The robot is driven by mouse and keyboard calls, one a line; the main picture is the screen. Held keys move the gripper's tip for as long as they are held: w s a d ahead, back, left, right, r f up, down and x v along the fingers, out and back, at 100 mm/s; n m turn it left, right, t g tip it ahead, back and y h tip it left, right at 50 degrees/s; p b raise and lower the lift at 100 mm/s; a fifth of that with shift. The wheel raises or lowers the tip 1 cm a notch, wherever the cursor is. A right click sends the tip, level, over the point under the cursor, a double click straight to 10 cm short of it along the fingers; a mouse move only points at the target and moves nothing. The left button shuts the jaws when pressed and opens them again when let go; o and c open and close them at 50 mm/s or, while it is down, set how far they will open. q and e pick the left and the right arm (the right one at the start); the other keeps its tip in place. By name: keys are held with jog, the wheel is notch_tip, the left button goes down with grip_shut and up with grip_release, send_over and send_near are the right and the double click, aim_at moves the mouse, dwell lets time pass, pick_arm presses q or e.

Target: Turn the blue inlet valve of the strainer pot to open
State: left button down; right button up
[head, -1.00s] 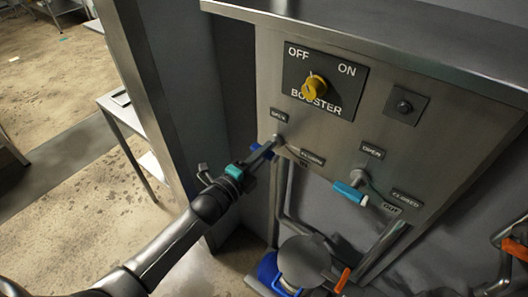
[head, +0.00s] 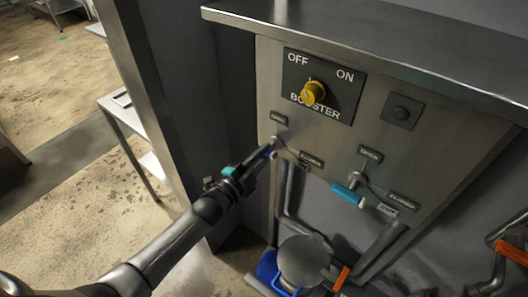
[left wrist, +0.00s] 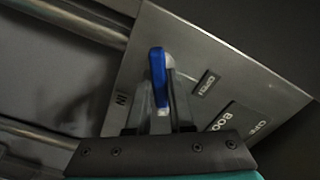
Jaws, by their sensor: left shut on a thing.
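The blue inlet valve handle (head: 269,153) is at the lower left of the steel panel, between its OPEN label (head: 279,118) and its CLOSED label (head: 311,159). It slants down and left from its pivot. My left gripper (head: 262,158) is shut on it and hides much of it. In the left wrist view the blue handle (left wrist: 157,79) stands between the two fingers (left wrist: 160,105), with its tip showing past them. My right gripper is not in view.
A yellow booster knob (head: 313,93) sits above. A light-blue outlet lever (head: 348,194) is to the right. Pipes, a lidded pot (head: 303,260) and an orange handle (head: 341,279) are below. A dark post (head: 150,100) stands left of the panel.

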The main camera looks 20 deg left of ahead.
pick_arm(q)
jog(key=n+p, duration=0.1)
jog(key=n, duration=1.1)
jog(key=shift+p, duration=0.3)
dwell(0.3)
jog(key=c, duration=0.8)
grip_release()
jog(key=p+v, duration=0.1)
jog(key=v, duration=1.4)
jog(key=shift+s, duration=0.1)
